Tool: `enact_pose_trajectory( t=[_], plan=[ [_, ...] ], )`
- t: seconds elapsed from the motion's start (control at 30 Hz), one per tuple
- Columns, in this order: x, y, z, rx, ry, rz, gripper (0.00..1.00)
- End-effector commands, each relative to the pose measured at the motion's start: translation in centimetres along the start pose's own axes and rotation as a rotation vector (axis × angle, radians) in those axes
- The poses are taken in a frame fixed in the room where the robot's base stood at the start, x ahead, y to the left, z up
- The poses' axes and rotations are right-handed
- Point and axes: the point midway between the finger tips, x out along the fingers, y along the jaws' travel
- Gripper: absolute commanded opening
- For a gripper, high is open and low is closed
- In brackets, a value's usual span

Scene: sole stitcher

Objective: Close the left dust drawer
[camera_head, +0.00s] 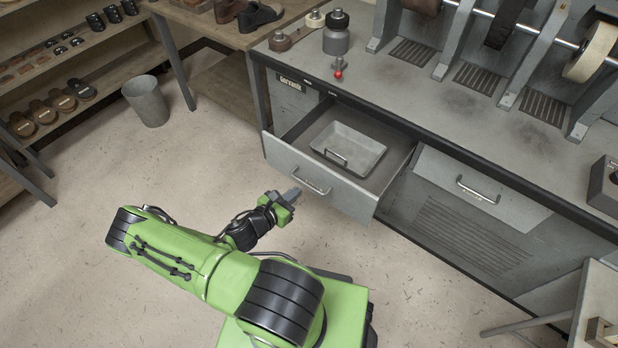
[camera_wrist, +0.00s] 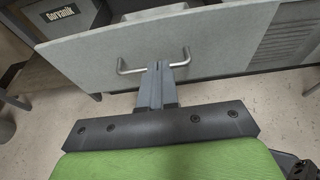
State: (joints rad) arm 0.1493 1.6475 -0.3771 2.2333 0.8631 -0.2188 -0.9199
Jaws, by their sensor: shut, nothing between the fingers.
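The left dust drawer (camera_head: 317,182) is pulled out from the grey machine bench, and a metal tray (camera_head: 348,148) with a small handle lies inside it. Its front carries a bar handle (camera_head: 311,181). In the wrist view the shut fingers (camera_wrist: 157,72) point at the drawer front (camera_wrist: 100,52) and overlap the drawer handle (camera_wrist: 153,65). I cannot tell whether they touch it.
The right drawer (camera_head: 478,190) is shut flush in the bench. A bin (camera_head: 147,101) stands at left. The floor (camera_head: 180,170) left of the drawer is clear.

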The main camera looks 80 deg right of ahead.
Motion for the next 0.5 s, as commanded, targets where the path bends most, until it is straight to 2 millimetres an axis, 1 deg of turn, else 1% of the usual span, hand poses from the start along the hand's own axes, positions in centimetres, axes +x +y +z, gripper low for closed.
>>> enact_pose_trajectory(
  t=[0.03,0.3,0.4,0.5],
  plan=[
    [1.3,-0.2,-0.2,0.003,-0.001,-0.005,0.00],
    [7.1,-0.1,0.0,0.006,0.001,-0.004,0.00],
    [8.6,-0.1,0.6,0.006,0.001,-0.003,0.00],
    [9.6,-0.1,0.9,0.003,0.001,-0.002,0.00]
  ],
)
